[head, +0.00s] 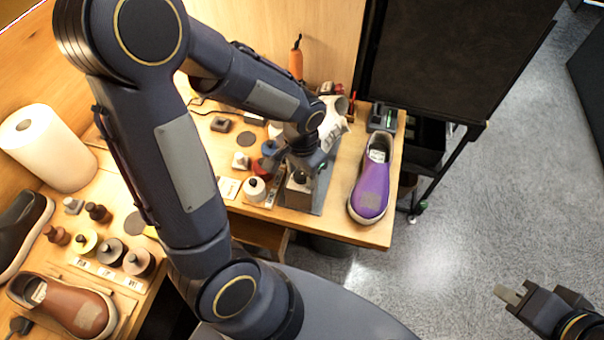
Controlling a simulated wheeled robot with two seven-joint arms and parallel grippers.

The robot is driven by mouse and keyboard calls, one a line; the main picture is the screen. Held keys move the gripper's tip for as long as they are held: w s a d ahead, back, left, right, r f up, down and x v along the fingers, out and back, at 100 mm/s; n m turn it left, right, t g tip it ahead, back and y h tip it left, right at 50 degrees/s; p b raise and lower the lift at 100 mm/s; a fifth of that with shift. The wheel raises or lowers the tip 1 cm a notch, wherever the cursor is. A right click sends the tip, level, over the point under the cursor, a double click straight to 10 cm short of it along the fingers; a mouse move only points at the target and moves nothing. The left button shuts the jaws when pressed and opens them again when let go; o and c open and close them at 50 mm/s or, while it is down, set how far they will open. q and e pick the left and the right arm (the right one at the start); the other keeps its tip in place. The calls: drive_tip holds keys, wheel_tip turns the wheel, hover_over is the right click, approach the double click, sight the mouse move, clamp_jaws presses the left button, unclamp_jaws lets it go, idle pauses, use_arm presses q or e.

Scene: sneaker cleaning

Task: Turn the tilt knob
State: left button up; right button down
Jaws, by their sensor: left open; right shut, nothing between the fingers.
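My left arm reaches over the workbench. Its gripper (300,168) points down just above a small metallic box (299,194) with a dark knob-like top near the bench's front edge. The gripper hides part of the box top, and I cannot tell whether the fingers touch it. I cannot tell for sure that this dark top is the tilt knob. My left gripper is open. My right gripper (510,293) is shut and empty, low over the floor at the far right, away from the bench.
A purple shoe (372,187) stands right of the box, with a dark device (382,117) behind it. A white-lidded jar (255,188) stands left of the box. A paper roll (45,147), several bottles and a brown shoe (65,305) are at left.

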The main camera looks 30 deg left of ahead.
use_arm(q)
drive_tip(key=c, duration=0.7)
drive_tip(key=m, duration=0.4)
drive_tip(key=shift+c, duration=0.2)
drive_tip(key=shift+p, duration=0.3)
drive_tip(key=m, duration=0.2)
drive_tip(key=shift+r+m+p, duration=0.1)
drive_tip(key=shift+m+p, duration=0.2)
drive_tip(key=shift+p, duration=0.05)
drive_tip(key=shift+m, duration=0.7)
